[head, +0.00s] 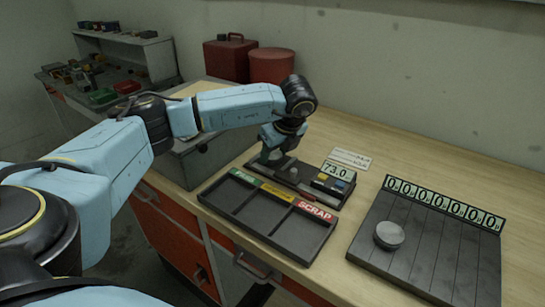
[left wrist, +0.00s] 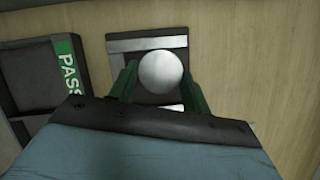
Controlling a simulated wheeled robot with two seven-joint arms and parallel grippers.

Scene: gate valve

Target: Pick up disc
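A pale round disc (left wrist: 162,72) shows in the left wrist view between the two green fingers of my left gripper (left wrist: 160,68), above a dark plate with light strips. The fingers stand apart, one on each side of it; whether they press on it cannot be told. In the head view my left gripper (head: 272,155) points down at the far left end of a dark gauge device (head: 312,190), whose display reads 73.0. There the gripper hides most of what lies under it. Another grey disc (head: 389,235) lies on the dark slotted rack (head: 425,255) at the right. My right gripper is not seen.
A sorting tray (head: 265,215) with green, yellow and red SCRAP labels lies in front of the device; its PASS label (left wrist: 70,65) shows in the wrist view. Red canisters (head: 228,58) stand behind. The wooden bench (head: 440,165) is clear behind the rack.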

